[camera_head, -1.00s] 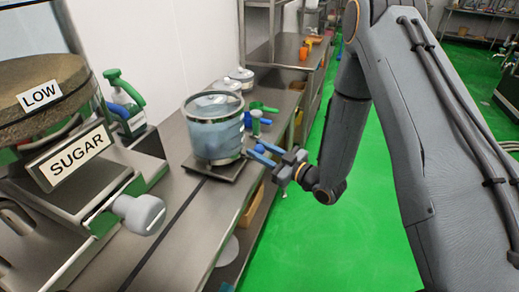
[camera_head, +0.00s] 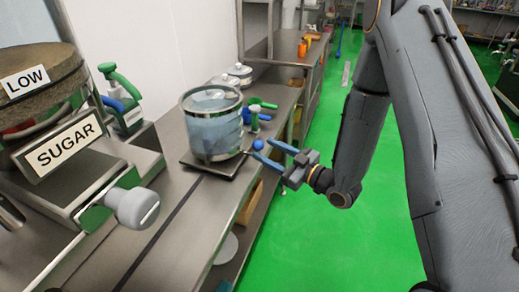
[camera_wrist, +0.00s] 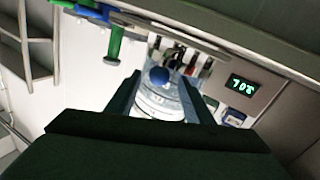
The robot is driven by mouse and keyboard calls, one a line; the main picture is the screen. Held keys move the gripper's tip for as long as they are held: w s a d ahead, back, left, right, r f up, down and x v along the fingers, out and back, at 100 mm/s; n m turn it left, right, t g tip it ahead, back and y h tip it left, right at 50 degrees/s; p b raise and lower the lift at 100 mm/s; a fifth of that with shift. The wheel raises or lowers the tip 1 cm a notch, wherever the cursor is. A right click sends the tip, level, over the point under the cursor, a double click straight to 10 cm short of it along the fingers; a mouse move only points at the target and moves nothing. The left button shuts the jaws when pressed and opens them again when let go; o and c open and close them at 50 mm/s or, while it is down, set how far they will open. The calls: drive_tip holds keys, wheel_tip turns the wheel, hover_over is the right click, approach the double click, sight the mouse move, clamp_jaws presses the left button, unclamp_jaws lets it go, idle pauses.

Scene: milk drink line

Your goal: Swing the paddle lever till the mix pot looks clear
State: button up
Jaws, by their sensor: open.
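The mix pot (camera_head: 212,135) is a clear round vessel with a metal rim and bluish, hazy-looking contents, standing on a dark plate at the counter's edge. A blue ball knob (camera_head: 258,145), seemingly the paddle lever's end, is at its right side; the rest of the lever is hard to make out. My gripper (camera_head: 272,153) is open and empty, its blue fingers pointing at the knob from the right. In the wrist view the knob (camera_wrist: 159,76) shows between the fingers, with the pot (camera_wrist: 160,103) behind it. I cannot tell whether the fingers touch the knob.
A hopper marked LOW and SUGAR (camera_head: 66,145) with a grey knob (camera_head: 136,205) stands at the left. Green-handled valves (camera_head: 262,104) and lidded pots (camera_head: 240,75) are behind the mix pot. A lit green display (camera_wrist: 242,86) shows in the wrist view. The green floor (camera_head: 330,240) is clear.

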sight(262, 148)
drive_tip(key=v, duration=0.3)
drive_tip(key=shift+s+d+b, duration=0.1)
drive_tip(key=shift+s+b, duration=0.1)
drive_tip(key=shift+b, duration=0.15)
drive_tip(key=w+d+m+g+h, duration=0.2)
drive_tip(key=d+m+h, duration=0.4)
drive_tip(key=d+h, duration=0.55)
drive_tip(key=s+d+r+m+g+h, duration=0.1)
drive_tip(key=s+m+g, duration=0.1)
drive_tip(key=s, duration=0.4)
drive_tip(key=s+d+r+m+g, duration=0.2)
drive_tip(key=s+g, duration=0.1)
drive_tip(key=s, duration=0.4)
drive_tip(key=s+d+r+m+g+h, duration=0.1)
drive_tip(key=s+r+m+g, duration=0.1)
drive_tip(key=s, duration=0.5)
drive_tip(key=shift+s+d+m+g+h, duration=0.2)
drive_tip(key=shift+d+m+g+h, duration=0.1)
drive_tip(key=shift+g+h, duration=0.1)
